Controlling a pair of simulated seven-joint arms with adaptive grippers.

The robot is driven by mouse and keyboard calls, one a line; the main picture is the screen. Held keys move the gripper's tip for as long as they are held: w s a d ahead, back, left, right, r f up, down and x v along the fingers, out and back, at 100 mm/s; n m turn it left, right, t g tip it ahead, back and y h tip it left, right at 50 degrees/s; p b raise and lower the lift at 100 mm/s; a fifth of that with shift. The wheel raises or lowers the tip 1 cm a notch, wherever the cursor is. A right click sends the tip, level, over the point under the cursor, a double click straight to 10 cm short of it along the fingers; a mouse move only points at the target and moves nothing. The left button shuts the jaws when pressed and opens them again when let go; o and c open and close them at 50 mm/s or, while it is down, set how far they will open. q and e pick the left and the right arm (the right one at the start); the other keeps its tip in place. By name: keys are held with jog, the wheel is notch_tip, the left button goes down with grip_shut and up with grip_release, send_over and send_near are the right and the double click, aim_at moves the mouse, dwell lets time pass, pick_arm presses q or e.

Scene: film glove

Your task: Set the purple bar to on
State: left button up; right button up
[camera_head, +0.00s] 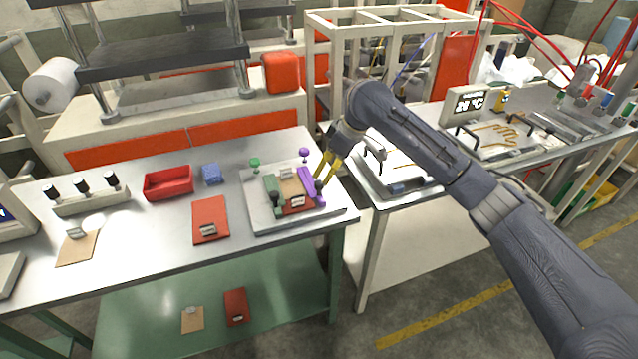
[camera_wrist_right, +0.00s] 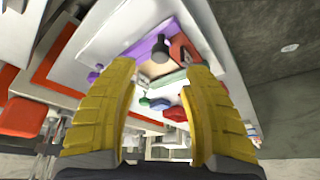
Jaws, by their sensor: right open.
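The purple bar (camera_head: 306,180) is on the right side of a white plate fixture (camera_head: 260,222) on the metal table. My right gripper (camera_head: 321,187) is open, its yellow fingers pointing down beside the purple bar's near right end. Whether they touch it, I cannot tell. In the right wrist view, the purple bar (camera_wrist_right: 145,48) lies just beyond the gap between the open fingers (camera_wrist_right: 160,70), and nothing shows clasped between them. No on or off marking on the bar is readable. My left gripper is out of view.
A green bar (camera_head: 270,187) is on the plate's left side, with a small green knob (camera_head: 254,163) and a purple knob (camera_head: 304,152) at the back. A red tray (camera_head: 168,183), blue block (camera_head: 212,174) and red clipboard (camera_head: 209,215) lie to the left.

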aim_at(319, 182)
jog(key=shift+x, duration=3.5)
grip_shut()
